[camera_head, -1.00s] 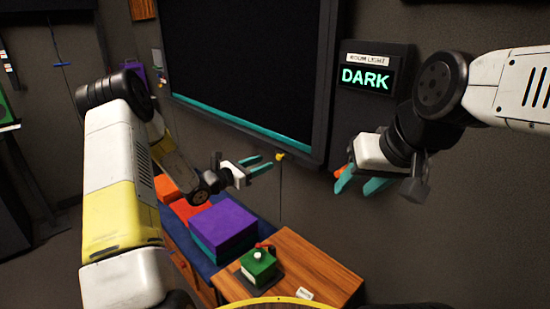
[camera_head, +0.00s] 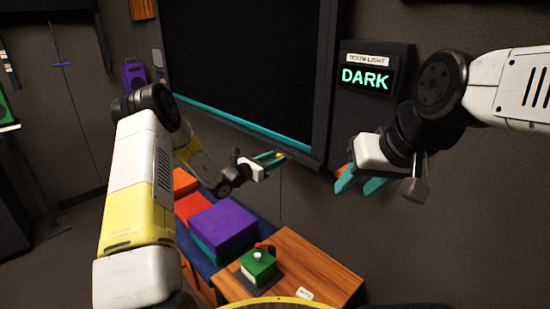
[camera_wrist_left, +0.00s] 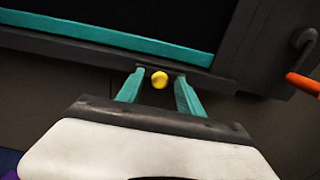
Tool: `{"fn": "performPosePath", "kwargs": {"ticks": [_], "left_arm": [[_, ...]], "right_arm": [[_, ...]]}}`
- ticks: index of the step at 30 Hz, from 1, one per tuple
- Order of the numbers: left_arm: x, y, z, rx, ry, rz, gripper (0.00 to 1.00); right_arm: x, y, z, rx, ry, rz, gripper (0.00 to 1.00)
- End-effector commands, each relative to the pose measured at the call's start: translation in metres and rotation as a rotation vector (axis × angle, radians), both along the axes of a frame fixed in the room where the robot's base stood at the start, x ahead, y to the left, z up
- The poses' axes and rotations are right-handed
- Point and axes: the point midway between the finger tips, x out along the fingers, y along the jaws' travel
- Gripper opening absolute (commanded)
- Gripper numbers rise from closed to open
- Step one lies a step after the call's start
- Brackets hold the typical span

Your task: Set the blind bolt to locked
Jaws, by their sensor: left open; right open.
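A round yellow knob (camera_wrist_left: 159,80) sits at the lower edge of the dark framed panel (camera_head: 245,70), by its teal bottom strip. My left gripper (camera_head: 276,157) is open with its teal fingers on either side of the knob; in the left wrist view the knob shows between the fingertips, and I cannot tell whether they touch it. An orange handle (camera_wrist_left: 304,84) on a dark bracket is right of the knob, partly hidden by my right gripper in the head view. My right gripper (camera_head: 357,187) is open and empty below the sign. No label shows which part is the bolt.
A lit sign (camera_head: 366,78) reads "ROOM LIGHT DARK" on the right wall. Below are a wooden top (camera_head: 322,270) with a green box (camera_head: 257,267) carrying a pale ball and a red part, and a purple box (camera_head: 223,226). The wall between the grippers is clear.

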Motion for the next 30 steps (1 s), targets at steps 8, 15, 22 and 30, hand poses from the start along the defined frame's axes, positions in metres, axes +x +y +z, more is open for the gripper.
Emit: {"fn": "performPosePath", "kwargs": {"ticks": [8,15,22,30], "left_arm": [[-0.0002,0.0002,0.0000,0.000,0.000,0.000,0.00],[-0.0003,0.0003,0.0000,0.000,0.000,0.000,0.00],[-0.0004,0.0004,0.0000,0.001,-0.001,0.000,0.00],[-0.0004,0.0005,-0.0001,0.000,0.000,0.000,0.00]], "right_arm": [[0.0000,0.0000,0.0000,0.000,0.000,0.000,0.43],[0.0000,0.0000,0.0000,0.000,0.000,0.000,0.43],[0.0000,0.0000,0.0000,0.000,0.000,0.000,0.43],[0.0000,0.0000,0.0000,0.000,0.000,0.000,0.43]]}}
